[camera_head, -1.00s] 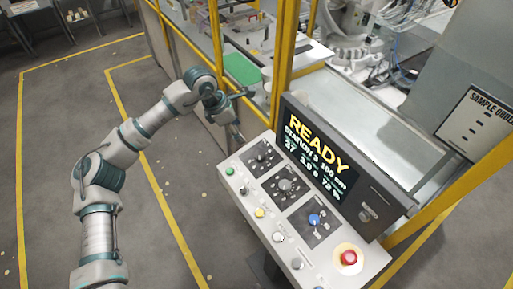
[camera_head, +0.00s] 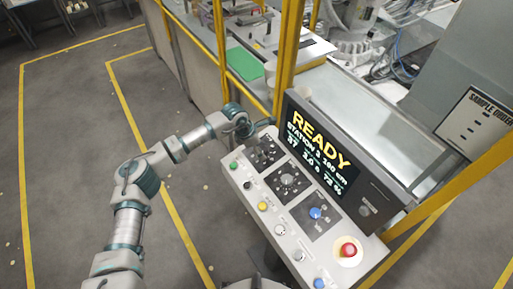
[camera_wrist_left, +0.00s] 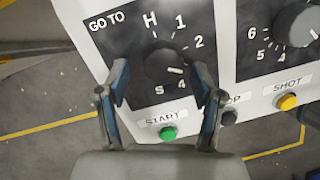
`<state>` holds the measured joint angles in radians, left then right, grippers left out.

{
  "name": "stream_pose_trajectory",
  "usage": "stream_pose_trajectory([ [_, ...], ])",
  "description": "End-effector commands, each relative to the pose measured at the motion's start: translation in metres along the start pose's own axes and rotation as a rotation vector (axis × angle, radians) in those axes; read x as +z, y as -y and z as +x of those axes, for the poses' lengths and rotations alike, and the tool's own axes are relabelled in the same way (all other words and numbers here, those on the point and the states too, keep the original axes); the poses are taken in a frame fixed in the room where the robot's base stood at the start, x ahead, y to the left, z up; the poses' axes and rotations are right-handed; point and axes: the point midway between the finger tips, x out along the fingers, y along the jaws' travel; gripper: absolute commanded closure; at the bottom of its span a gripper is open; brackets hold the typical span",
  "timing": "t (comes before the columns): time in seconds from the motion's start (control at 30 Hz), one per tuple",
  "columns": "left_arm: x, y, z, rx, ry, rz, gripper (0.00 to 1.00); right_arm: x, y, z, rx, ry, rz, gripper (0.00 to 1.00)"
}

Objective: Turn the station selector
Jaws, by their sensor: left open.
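In the head view the selector plate (camera_head: 264,153) is at the panel's far left end. My left gripper (camera_wrist_left: 160,82) is open, its fingers on either side of the knob. I cannot tell whether they touch it. In the head view the left gripper (camera_head: 262,130) is over that plate. My right gripper is out of view.
The screen (camera_head: 318,150) reads READY, STATION 3. A green START button (camera_wrist_left: 168,133) lies just below the selector. Two more dials (camera_head: 290,180) (camera_head: 316,213) and a red mushroom button (camera_head: 348,249) share the panel. A yellow post (camera_head: 286,60) stands behind.

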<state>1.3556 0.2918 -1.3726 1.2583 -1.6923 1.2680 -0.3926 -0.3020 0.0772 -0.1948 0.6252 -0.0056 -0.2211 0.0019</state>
Motion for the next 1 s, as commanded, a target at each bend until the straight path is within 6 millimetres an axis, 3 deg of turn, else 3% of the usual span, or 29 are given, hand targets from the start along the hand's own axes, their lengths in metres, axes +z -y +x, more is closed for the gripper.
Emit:
stream_pose_trajectory([
  [0.13, 0.004, 0.002, 0.001, 0.001, -0.003, 0.003, 0.33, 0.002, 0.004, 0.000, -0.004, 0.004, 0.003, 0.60],
  [0.17, 0.005, 0.003, 0.001, 0.002, -0.003, 0.003, 0.38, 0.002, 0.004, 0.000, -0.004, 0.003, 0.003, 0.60],
  [0.3, 0.006, 0.003, 0.001, 0.001, -0.004, 0.003, 0.73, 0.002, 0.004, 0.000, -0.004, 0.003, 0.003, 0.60],
  [0.4, 0.005, 0.003, 0.001, -0.001, -0.002, 0.004, 0.93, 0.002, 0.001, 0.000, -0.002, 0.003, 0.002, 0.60],
  [0.77, 0.002, 0.005, 0.001, -0.002, 0.002, -0.022, 0.93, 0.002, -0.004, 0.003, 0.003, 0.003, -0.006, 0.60],
  [1.0, 0.001, 0.005, 0.003, 0.014, 0.004, -0.139, 0.93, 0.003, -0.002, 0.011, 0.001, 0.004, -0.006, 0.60],
])
